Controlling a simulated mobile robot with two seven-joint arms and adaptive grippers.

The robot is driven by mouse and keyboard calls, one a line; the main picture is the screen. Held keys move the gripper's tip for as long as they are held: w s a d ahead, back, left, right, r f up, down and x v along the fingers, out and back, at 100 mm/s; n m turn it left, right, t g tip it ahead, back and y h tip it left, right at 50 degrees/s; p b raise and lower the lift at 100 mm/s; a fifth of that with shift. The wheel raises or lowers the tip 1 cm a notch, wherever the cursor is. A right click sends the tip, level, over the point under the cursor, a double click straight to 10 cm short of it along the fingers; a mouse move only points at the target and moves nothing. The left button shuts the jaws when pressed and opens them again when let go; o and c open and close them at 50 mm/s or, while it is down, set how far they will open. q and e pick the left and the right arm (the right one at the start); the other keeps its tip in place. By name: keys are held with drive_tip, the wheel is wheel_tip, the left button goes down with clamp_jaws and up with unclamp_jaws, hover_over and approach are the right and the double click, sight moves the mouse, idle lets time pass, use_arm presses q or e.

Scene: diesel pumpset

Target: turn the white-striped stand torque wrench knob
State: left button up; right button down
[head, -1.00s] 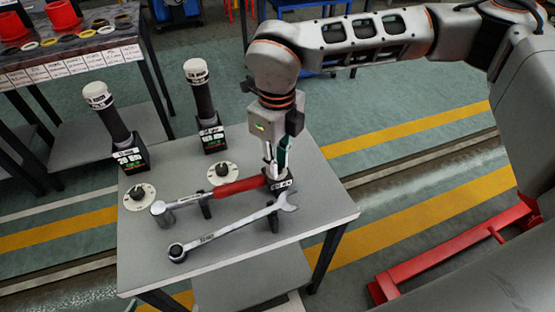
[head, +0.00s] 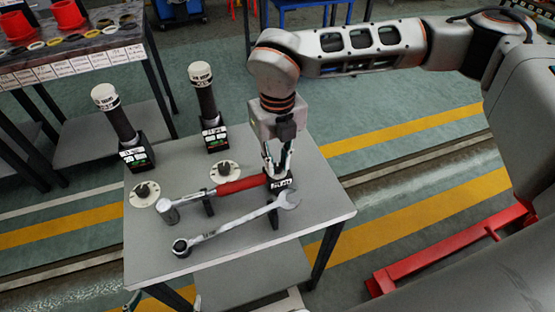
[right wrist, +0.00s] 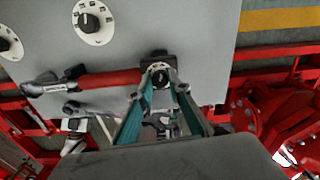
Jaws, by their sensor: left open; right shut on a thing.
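The torque wrench (head: 240,184) has a red handle and a metal shaft; it lies across black supports on the grey table, its handle end at the right. Its knob (right wrist: 160,75) sits at that end, a dark round piece with a pale ring. A small black stand (head: 281,184) with white markings is beside the knob. My right gripper (head: 277,168) points down over the knob; in the right wrist view its teal-padded fingers (right wrist: 161,74) straddle the knob and are shut on it.
A combination wrench (head: 235,225) lies in front of the torque wrench. Two round white dials (head: 144,194) (head: 225,171) are on the table (head: 220,275). Two upright black tools with white caps (head: 116,113) (head: 206,95) stand behind. A bench (head: 85,48) is at the back left.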

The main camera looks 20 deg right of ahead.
sight(278, 166)
drive_tip(key=c, duration=1.9)
unclamp_jaws()
drive_tip(key=shift+r, duration=0.1)
wheel_tip(278, 166, up, 12)
drive_tip(key=shift+f, duration=0.1)
